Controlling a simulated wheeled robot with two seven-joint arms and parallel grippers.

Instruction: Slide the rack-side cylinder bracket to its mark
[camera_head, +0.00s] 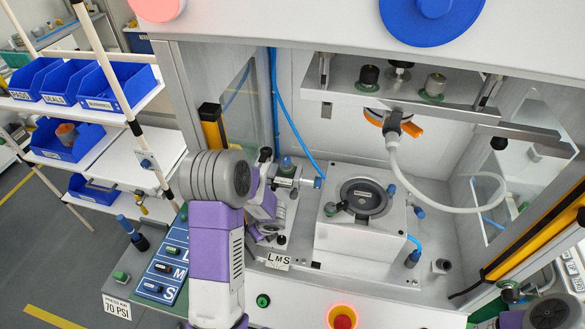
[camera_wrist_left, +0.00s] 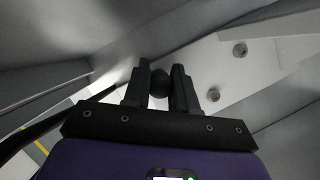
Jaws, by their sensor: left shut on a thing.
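The rack-side cylinder bracket (camera_head: 291,197) stands at the left inside the press, partly hidden behind my left arm. A small cylinder with a blue fitting (camera_head: 318,183) points from it toward the grey centre block. A label reading L M S (camera_head: 279,261) is on the base in front of the bracket. My left gripper is beside the bracket in the head view, its fingertips too covered to make out. In the left wrist view my left gripper (camera_wrist_left: 160,88) is shut on a dark round knob (camera_wrist_left: 159,81).
A grey block with a round black top (camera_head: 364,197) stands right of the bracket. A white hose (camera_head: 425,188) loops at the right. The press frame and an upper plate (camera_head: 400,93) enclose the space. A rack with blue bins (camera_head: 110,90) stands at the left.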

